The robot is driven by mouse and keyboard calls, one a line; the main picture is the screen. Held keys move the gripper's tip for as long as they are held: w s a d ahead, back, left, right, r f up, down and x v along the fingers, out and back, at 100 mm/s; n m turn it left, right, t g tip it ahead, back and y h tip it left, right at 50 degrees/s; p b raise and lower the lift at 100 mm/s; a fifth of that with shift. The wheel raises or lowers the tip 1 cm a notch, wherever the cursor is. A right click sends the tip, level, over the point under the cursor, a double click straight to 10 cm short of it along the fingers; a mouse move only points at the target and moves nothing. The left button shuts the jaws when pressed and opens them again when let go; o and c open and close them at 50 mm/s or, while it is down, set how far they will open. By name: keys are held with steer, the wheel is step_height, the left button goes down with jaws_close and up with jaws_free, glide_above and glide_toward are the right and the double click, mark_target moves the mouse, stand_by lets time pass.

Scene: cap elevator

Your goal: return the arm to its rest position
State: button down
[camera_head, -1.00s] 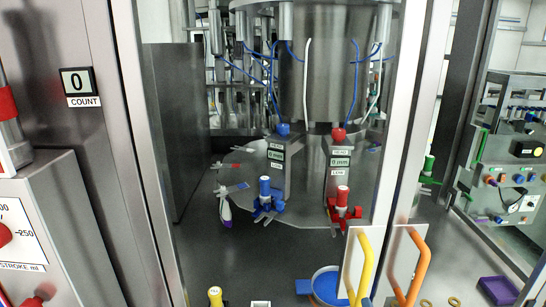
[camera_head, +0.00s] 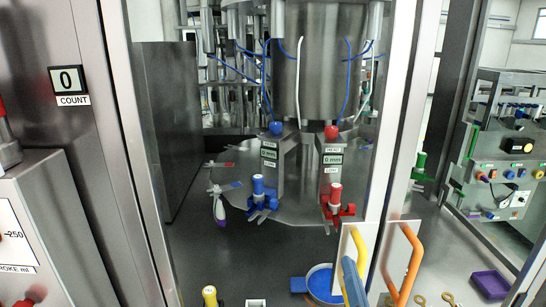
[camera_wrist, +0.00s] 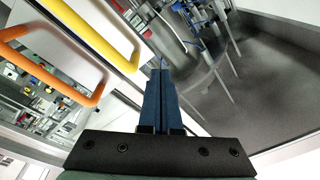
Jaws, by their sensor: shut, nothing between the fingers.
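My gripper (camera_wrist: 160,75) is shut, its two dark blue fingers lying side by side with nothing between them in the wrist view. In the head view its blue fingers (camera_head: 350,270) rise from the bottom edge, in front of the lower end of the yellow handle (camera_head: 366,250) and just right of the blue round dish (camera_head: 321,282). The wrist view shows the yellow handle (camera_wrist: 95,32) and the orange handle (camera_wrist: 60,75) to the left of the fingers. The rest of my arm is hidden in the head view.
An orange handle (camera_head: 412,262) stands right of the yellow one. Behind are a blue valve (camera_head: 260,193) and a red valve (camera_head: 336,202) under a steel drum (camera_head: 325,60). A purple tray (camera_head: 491,285) lies at right. Dark floor is clear at centre left.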

steer(key=s+a+r+n+t+y, duration=0.1)
steer(key=a+r+n+t, duration=0.2)
steer(key=r, duration=0.7)
steer(key=a+r+n+y, duration=0.1)
steer(key=a+r+n, duration=0.35)
steer(key=r, duration=0.55)
steer(key=s+a+r+t+h, duration=0.1)
steer(key=s+a+r+t, duration=0.1)
steer(key=s+r, duration=0.4)
steer(key=s+a+r+n+t+h, duration=0.1)
steer(key=s+a+r+t, duration=0.2)
steer(key=s+r, duration=0.4)
step_height(320, 180, up, 6)
steer(key=shift+s+f, duration=0.15)
steer(key=shift+f, duration=0.1)
